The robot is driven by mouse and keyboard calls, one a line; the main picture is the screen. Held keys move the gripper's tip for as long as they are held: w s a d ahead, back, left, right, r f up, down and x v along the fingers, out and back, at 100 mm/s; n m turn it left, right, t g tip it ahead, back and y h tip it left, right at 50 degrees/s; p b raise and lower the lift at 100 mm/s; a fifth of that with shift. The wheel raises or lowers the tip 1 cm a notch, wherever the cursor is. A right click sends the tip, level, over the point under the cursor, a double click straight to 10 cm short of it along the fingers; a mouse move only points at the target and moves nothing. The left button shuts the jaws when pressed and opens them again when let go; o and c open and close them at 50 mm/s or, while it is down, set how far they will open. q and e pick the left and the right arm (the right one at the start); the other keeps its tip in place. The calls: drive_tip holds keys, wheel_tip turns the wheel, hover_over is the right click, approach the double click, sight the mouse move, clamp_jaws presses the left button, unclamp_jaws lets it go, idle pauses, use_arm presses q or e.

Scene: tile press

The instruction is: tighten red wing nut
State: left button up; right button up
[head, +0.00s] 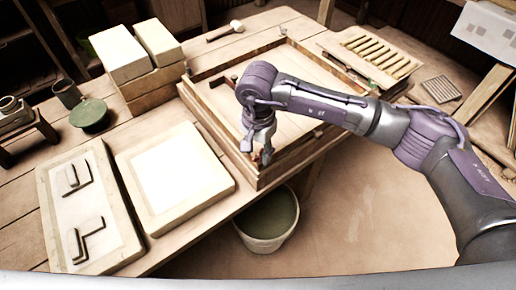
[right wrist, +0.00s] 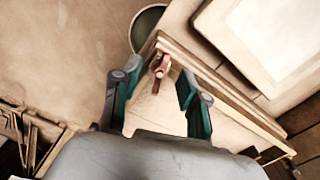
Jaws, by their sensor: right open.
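The red wing nut (right wrist: 158,66) shows in the right wrist view as a small reddish piece at the corner of the wooden press frame (right wrist: 205,72). It lies between and slightly beyond the two fingertips of my right gripper (right wrist: 151,82), with visible space on both sides. In the head view, my right gripper (head: 258,156) points down over the near corner of the press frame (head: 240,172). The gripper is open and empty. The gripper hides the red wing nut in the head view. My left gripper is not in view.
A green-grey bucket (head: 268,222) stands below the table edge. A white slab on a board (head: 172,178) and a tray with dark angled tools (head: 88,208) lie to the left. White blocks (head: 128,55) and a mallet (head: 226,31) are behind. A slatted rack (head: 368,52) is at the back right.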

drive_tip(key=shift+f, duration=0.4)
drive_tip(key=shift+c, duration=0.4)
clamp_jaws()
drive_tip(key=m+b, duration=0.1)
drive_tip(key=b, duration=0.1)
drive_tip(key=m+b, duration=0.1)
drive_tip(key=b, duration=0.1)
drive_tip(key=shift+f+m+b, duration=0.25)
drive_tip(key=shift+m+b, duration=0.1)
drive_tip(key=shift+m, duration=0.05)
drive_tip(key=shift+r+m+b, duration=0.2)
drive_tip(key=shift+m+b, duration=0.2)
drive_tip(key=shift+r, duration=0.1)
drive_tip(key=shift+o, duration=0.4)
unclamp_jaws()
